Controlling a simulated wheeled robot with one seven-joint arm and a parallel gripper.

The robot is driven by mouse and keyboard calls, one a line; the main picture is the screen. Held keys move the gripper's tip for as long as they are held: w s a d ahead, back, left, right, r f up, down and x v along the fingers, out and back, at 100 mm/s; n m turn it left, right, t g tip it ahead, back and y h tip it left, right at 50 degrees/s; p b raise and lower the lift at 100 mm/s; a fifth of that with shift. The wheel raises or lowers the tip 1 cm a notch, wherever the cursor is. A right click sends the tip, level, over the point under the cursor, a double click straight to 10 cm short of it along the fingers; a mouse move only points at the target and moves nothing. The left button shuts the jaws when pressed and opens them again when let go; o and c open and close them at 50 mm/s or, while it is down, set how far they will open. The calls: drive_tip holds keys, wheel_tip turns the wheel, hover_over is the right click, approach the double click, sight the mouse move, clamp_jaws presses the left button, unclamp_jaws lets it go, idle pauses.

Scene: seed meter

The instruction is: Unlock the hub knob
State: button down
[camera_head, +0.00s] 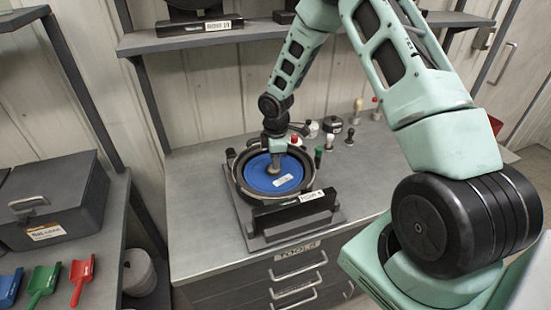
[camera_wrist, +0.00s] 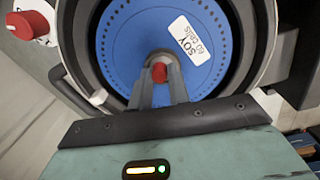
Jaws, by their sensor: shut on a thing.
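The seed meter (camera_head: 240,192) sits on a grey base plate on the workbench. A blue seed disc (camera_head: 262,184) lies inside its round dark housing; in the wrist view the disc (camera_wrist: 128,45) carries a white label reading "SOY 60 CELLS". The hub knob (camera_wrist: 159,72) is at the disc's centre and shows a red face. My gripper (camera_wrist: 159,90) has its two grey fingers on either side of the knob and is shut on it. In the head view my gripper (camera_head: 274,165) reaches down to the disc's centre. Part of the hub is hidden behind the fingers.
A red knob (camera_wrist: 20,25) stands beside the housing at the upper left of the wrist view. A grey case (camera_head: 55,200) and coloured scoops (camera_head: 82,275) lie on the left shelf. The bench's front left is clear.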

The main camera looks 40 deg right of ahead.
idle(0.5)
drive_tip(key=c, duration=1.3)
unclamp_jaws()
drive_tip(key=r+b, duration=0.1)
drive_tip(key=r, duration=0.4)
drive_tip(key=r+b, duration=0.1)
drive_tip(key=r, duration=0.5)
drive_tip(key=r+b, duration=0.1)
drive_tip(key=r, duration=0.5)
drive_tip(key=shift+s+a+r, duration=0.2)
drive_tip(key=shift+s, duration=0.2)
